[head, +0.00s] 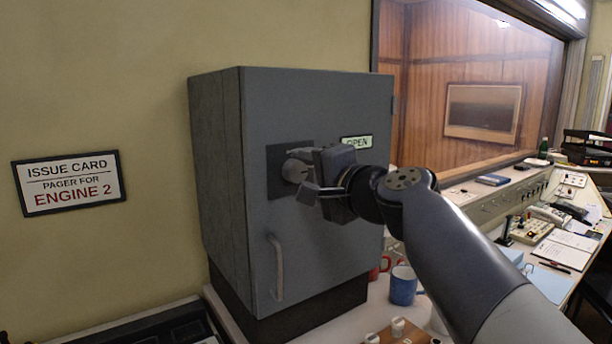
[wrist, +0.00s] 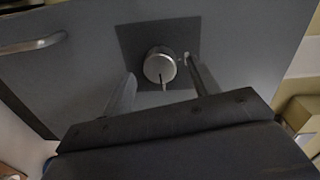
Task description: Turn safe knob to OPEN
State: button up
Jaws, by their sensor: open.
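The grey safe (head: 310,225) stands against the wall with its door closed, a vertical handle (head: 277,268) at the lower left of the door. The round silver safe knob (head: 295,170) sits on a dark square plate; in the wrist view the knob (wrist: 159,66) shows a thin pointer line. An OPEN label (head: 357,142) is to the right of the plate, partly hidden by my gripper. My gripper (head: 306,172) is open at the knob, one finger on each side. In the wrist view its fingertips (wrist: 160,68) flank the knob with gaps visible on both sides.
Red and blue mugs (head: 403,286) stand on the counter right of the safe, below my arm. A panel with white knobs (head: 398,328) lies in front. An ISSUE CARD sign (head: 69,183) hangs on the left wall. The console desk (head: 540,225) extends right.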

jog(key=b+v, duration=0.2)
jog(key=v, duration=0.8)
jog(key=p+x, duration=0.2)
jog(key=x, duration=0.8)
jog(key=shift+w+a, duration=0.25)
jog(key=shift+w, duration=0.05)
jog(key=shift+s+d, duration=0.1)
